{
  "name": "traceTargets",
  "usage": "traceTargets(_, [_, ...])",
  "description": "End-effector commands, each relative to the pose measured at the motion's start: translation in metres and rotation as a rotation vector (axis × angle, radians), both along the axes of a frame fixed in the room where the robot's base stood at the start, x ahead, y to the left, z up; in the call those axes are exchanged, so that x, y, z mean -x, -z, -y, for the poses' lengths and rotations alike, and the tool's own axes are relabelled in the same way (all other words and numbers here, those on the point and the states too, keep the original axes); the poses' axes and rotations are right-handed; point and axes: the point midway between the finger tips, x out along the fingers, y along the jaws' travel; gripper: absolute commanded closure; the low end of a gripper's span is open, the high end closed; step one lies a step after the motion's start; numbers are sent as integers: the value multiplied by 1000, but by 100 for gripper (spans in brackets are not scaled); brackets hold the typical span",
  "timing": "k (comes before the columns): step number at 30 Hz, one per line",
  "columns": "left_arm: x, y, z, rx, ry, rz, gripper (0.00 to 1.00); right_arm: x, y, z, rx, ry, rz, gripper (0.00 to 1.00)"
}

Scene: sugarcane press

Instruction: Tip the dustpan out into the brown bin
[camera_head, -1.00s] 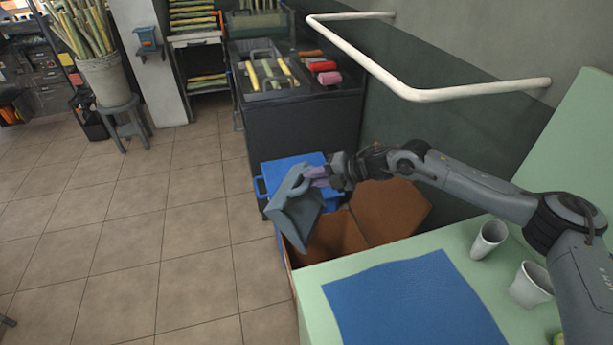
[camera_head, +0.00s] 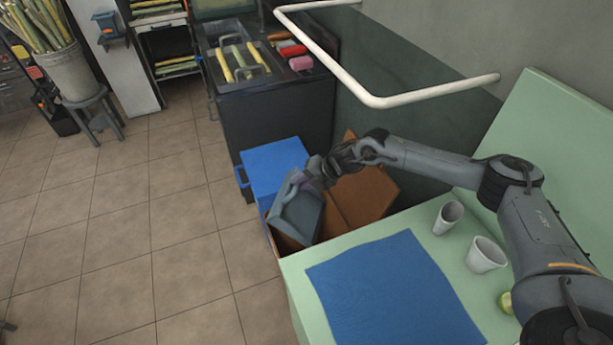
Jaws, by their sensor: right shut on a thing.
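The grey-blue dustpan (camera_head: 299,214) is held tilted over the near part of the open brown bin (camera_head: 364,196). My right gripper (camera_head: 316,178) is shut on the dustpan's handle, above and behind the pan. The pan hides part of the bin's opening, and I cannot make out any contents in the pan. The brown bin stands against the far side of the green counter, with its brown flaps showing to the right of the gripper. My left gripper is not in view.
A blue bin (camera_head: 272,165) stands just behind the brown bin. The green counter (camera_head: 445,248) holds a blue mat (camera_head: 392,293), two white cups (camera_head: 448,217) and a green fruit (camera_head: 505,302). A white rail (camera_head: 345,80) runs along the wall.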

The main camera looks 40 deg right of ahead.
Motion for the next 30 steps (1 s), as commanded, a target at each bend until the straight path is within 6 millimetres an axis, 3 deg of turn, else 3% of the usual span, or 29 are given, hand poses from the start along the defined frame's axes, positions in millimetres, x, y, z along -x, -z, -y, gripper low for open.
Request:
traceTargets(1, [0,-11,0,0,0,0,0,-8,-10,-5,19,-3,-26,100])
traceTargets(5, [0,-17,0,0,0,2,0,-20,-3,-14,85,-4,-130,100])
traceTargets(13, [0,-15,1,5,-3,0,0,-38,14,-25,199,-2,-318,100])
traceTargets(18, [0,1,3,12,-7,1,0,-47,24,-31,253,-2,-403,100])
traceTargets(30, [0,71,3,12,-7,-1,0,-52,54,-39,328,-26,-548,100])
